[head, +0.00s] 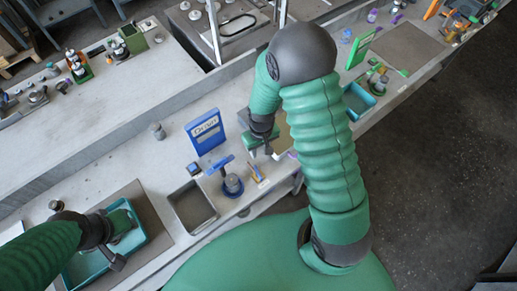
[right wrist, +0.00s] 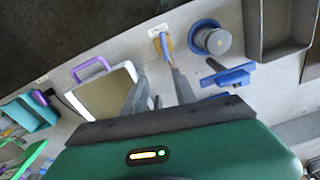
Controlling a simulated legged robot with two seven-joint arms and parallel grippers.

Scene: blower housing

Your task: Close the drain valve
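A blue fitting with a round grey-topped body (head: 232,185) and a blue T-shaped handle (head: 221,163) stands on the bench; I cannot tell for certain that it is the drain valve. In the right wrist view the round body (right wrist: 211,38) is at the upper right, with the blue handle (right wrist: 229,76) below it. My right gripper (head: 262,147) is above the bench, right of the fitting and apart from it. Its fingers (right wrist: 158,76) look spread and empty. My left gripper (head: 122,240) is over a teal tray (head: 78,270) at lower left, its fingers seemingly apart.
A blue sign panel (head: 206,132) stands behind the fitting. An empty grey bin (head: 191,207) is left of it. A small yellow and blue item (right wrist: 163,44) lies between the fitting and a purple-handled pale panel (right wrist: 100,91). My right arm hides part of the bench.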

